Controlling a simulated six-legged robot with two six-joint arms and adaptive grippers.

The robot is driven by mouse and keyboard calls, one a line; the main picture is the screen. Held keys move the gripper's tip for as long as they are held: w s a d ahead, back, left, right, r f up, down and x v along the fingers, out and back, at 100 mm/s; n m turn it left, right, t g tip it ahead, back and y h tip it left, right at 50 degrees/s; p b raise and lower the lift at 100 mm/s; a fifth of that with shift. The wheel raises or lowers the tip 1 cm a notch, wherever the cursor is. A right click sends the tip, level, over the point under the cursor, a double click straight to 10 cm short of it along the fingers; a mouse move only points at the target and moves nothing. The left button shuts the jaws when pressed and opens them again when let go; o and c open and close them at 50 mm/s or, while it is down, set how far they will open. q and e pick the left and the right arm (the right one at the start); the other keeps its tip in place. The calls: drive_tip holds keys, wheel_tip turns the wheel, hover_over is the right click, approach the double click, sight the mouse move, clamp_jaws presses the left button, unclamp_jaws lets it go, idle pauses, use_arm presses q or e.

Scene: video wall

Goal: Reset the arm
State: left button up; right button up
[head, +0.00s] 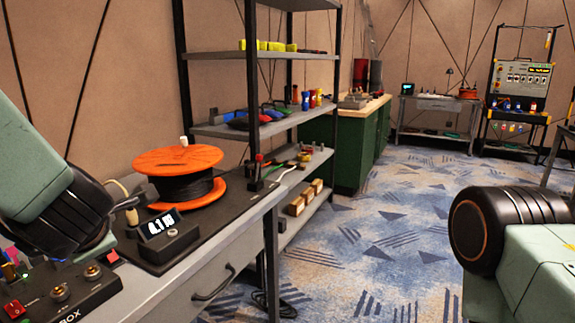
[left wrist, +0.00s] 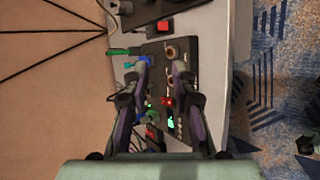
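My left arm (head: 40,165) comes in from the left in the head view, over the near end of the workbench. Its gripper fingers are not clear there. In the left wrist view my left gripper (left wrist: 162,68) has its two fingers apart, with nothing visible held between them. They point over a black control box (left wrist: 158,52) with round knobs, a red switch and green lights. This box also shows at the lower left of the head view (head: 62,292). My right arm (head: 515,225) shows only as a dark joint and a pale green link; its gripper is out of view.
The grey workbench (head: 205,262) holds an orange cable spool (head: 178,160) and a small digital meter (head: 168,235). A shelf rack (head: 262,127) with tools stands behind it. A green cabinet (head: 345,150) is farther back. Patterned carpet (head: 380,215) is open in the middle.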

use_arm(q)
drive_tip(key=s+d+f+m+g+h, duration=0.1)
drive_tip(key=s+d+f+m+h, duration=0.15)
drive_tip(key=f+m, duration=0.95)
drive_tip(key=s+d+f+m+g+h, duration=0.1)
drive_tip(key=s+d+f+m+h, duration=0.15)
drive_tip(key=f+m, duration=0.95)
drive_tip(key=s+f+m+g, duration=0.1)
drive_tip(key=s+f+g, duration=0.1)
drive_tip(key=s+f, duration=0.2)
drive_tip(key=s+d+f+m+g+p, duration=0.1)
drive_tip(key=s+f, duration=0.4)
drive_tip(key=s, duration=0.6)
drive_tip(key=s+d+f+m+g, duration=0.1)
drive_tip(key=s+f+g, duration=0.2)
drive_tip(key=s, duration=0.5)
drive_tip(key=shift+s+d+f+g+h, duration=0.2)
drive_tip(key=shift+s+f+g+h, duration=0.15)
drive_tip(key=shift+f, duration=0.45)
use_arm(e)
drive_tip(key=shift+w+a+r, duration=0.1)
drive_tip(key=shift+w+r, duration=0.25)
drive_tip(key=shift+r, duration=0.3)
use_arm(q)
drive_tip(key=shift+w, duration=0.1)
drive_tip(key=shift+c, duration=0.3)
